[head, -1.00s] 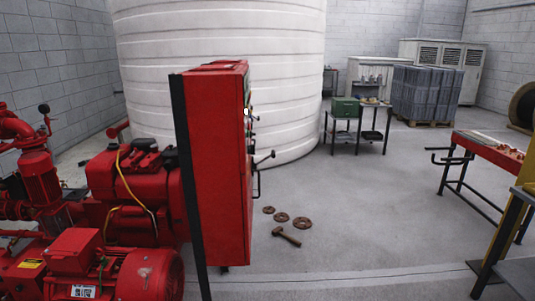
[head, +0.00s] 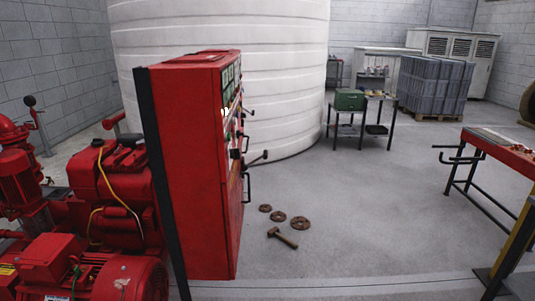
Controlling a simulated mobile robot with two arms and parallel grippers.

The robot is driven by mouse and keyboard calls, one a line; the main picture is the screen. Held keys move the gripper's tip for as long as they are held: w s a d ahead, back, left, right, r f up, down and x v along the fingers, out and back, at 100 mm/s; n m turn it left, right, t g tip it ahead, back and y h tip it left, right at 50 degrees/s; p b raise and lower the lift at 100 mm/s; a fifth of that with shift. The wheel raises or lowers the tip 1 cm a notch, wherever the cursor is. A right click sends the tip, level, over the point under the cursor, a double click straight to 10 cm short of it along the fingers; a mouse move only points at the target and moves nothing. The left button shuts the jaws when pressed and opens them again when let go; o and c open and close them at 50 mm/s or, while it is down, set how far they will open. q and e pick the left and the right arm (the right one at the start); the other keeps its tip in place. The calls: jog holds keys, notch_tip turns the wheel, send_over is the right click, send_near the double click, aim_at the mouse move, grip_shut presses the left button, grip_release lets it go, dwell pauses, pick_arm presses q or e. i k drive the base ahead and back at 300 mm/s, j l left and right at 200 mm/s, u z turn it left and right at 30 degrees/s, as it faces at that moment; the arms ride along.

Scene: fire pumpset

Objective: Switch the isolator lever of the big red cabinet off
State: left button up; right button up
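The big red cabinet (head: 192,170) stands left of the middle in the head view, seen mostly from its side. Its front faces right and shows at a steep angle, with green panels (head: 229,85) near the top and several levers and handles sticking out. A dark lever with a knob (head: 258,157) juts out at mid-height, and a dark handle (head: 247,187) is below it. I cannot tell from this angle which one is the isolator lever or how it is set. Neither of my grippers is in view.
A red motor and pump set (head: 90,215) fills the lower left. A red-topped bench (head: 500,150) stands at right. A white tank (head: 290,60) rises behind.

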aim_at(265, 155)
jog(key=k, duration=0.5)
jog(key=i+l+u, duration=0.15)
jog(key=i+l, duration=2.1)
jog(key=l, duration=0.1)
